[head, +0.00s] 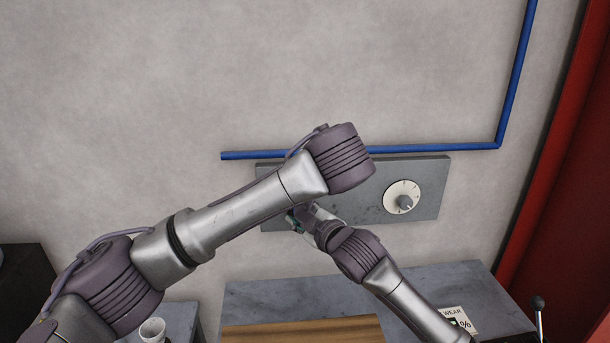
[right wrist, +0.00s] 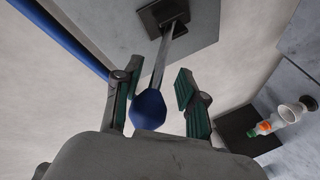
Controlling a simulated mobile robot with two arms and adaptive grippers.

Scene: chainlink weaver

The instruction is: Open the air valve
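The air valve's lever shows in the right wrist view as a metal stem (right wrist: 168,50) with a blue rounded end (right wrist: 149,109). It runs from a dark square mount (right wrist: 161,13) on the grey wall panel (right wrist: 202,18). My right gripper (right wrist: 157,88) is open, with the blue end between its green-padded fingers, nearer the left one. I see no clear grip on it. In the head view my right gripper (head: 297,217) is at the left part of the panel (head: 434,172). My left arm crosses in front and hides the lever there. My left gripper is not visible.
A round white dial (head: 401,197) is on the panel's right. A blue pipe (head: 420,149) runs above it. A red frame (head: 562,170) stands right.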

